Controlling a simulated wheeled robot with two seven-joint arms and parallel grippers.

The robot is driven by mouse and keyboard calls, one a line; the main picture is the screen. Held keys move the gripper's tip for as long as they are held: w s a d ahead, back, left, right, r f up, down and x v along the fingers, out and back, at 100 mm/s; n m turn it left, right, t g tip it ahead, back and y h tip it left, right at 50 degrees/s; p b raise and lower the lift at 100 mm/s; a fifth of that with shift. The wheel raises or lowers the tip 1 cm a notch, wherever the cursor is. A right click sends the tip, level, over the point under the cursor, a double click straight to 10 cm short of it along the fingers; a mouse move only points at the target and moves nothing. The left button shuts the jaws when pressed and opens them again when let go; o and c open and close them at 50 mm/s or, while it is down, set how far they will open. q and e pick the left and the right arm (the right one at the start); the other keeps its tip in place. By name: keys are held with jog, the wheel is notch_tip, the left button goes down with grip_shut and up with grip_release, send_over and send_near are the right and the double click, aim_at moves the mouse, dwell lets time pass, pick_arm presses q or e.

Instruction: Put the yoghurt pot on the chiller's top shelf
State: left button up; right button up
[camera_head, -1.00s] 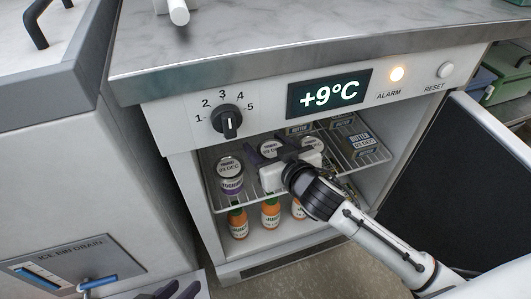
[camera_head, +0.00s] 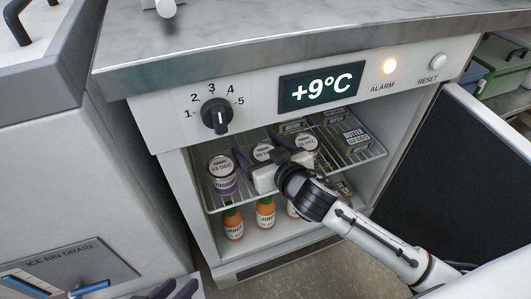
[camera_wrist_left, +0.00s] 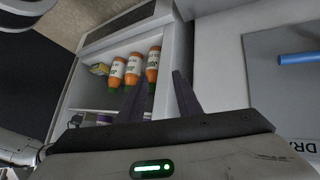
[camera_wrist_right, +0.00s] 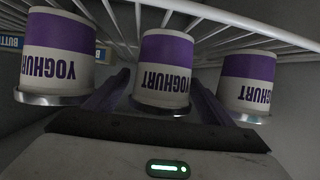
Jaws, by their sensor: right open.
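My right gripper (camera_head: 262,160) is open at the shelf front. In the right wrist view, which is upside down, its fingers (camera_wrist_right: 157,105) lie on either side of the middle pot (camera_wrist_right: 163,70), with no clear grip. My left gripper (camera_head: 172,290) is open and empty, low outside the chiller; its fingers also show in the left wrist view (camera_wrist_left: 158,97).
Butter packs (camera_head: 355,137) lie on the right of the top shelf. Orange juice bottles (camera_head: 265,213) stand below. The chiller door (camera_head: 440,165) hangs open at right. The ice bin (camera_head: 70,190) stands at left. The display reads +9°C and the alarm lamp (camera_head: 390,66) is lit.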

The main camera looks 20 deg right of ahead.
jog(key=p+v, duration=0.3)
jog(key=v, duration=0.8)
pick_arm(q)
jog(key=shift+s+a+n+y, duration=0.15)
jog(key=shift+a+y, duration=0.05)
jog(key=shift+a, duration=0.3)
jog(key=shift+s+a+n+y, duration=0.15)
jog(key=shift+a+y, duration=0.05)
jog(key=shift+a, duration=0.25)
pick_arm(e)
jog(key=s+a+f+g+y, duration=0.1)
jog(key=s+a+f+g, duration=0.1)
jog(key=s+f, duration=0.4)
jog(key=s+a+f+n+g+y, duration=0.1)
jog(key=s+a+f+g, duration=0.2)
jog(key=s+f, duration=0.3)
jog(key=shift+s+a+g, duration=0.35)
jog(key=shift+s+g, duration=0.25)
jog(key=shift+s, duration=0.5)
